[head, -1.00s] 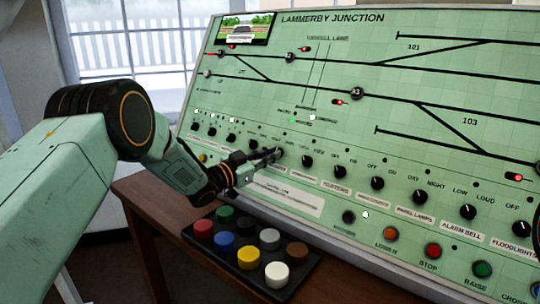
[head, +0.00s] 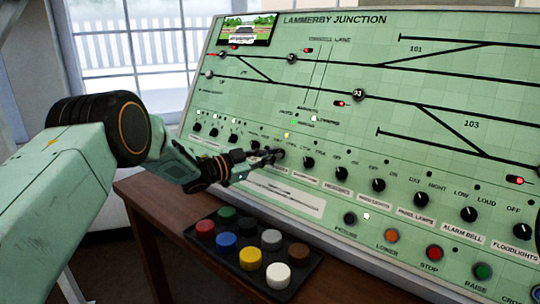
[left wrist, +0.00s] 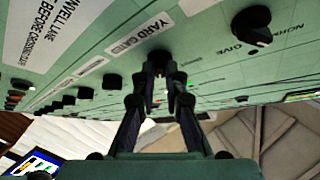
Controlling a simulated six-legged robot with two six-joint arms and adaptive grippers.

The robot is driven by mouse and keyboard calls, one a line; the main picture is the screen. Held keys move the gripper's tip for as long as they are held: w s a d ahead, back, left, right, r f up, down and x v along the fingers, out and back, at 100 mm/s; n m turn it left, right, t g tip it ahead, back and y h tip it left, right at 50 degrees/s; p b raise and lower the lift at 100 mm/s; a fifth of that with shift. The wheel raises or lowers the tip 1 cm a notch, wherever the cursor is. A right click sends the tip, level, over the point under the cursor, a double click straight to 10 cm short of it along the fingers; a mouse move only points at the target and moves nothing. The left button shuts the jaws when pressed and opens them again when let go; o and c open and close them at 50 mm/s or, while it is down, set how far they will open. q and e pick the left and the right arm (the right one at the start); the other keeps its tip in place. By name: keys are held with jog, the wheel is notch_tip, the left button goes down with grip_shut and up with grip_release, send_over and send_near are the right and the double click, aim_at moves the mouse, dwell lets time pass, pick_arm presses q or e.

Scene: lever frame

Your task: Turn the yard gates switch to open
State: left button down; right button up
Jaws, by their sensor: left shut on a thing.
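The yard gates switch is a small dark rotary knob (head: 280,154) in the lower knob row of the green sloping panel. Its "YARD GATES" label (left wrist: 140,33) shows in the left wrist view, beside the fingertips. My left gripper (head: 268,157) is at this knob, shut on it; the fingers also show in the left wrist view (left wrist: 160,75). The fingers cover most of the knob, so its pointer direction cannot be read. My right gripper is not in view.
Other knobs flank it, including the neighbouring one (head: 309,162) to the right. A black tray (head: 222,250) with several coloured round pieces lies on the wooden desk below. A small screen (head: 247,29) tops the panel, and a yellow lamp (head: 286,135) glows above the knob.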

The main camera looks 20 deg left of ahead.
pick_arm(q)
jog(key=c, duration=1.4)
grip_release()
jog(key=v, duration=1.2)
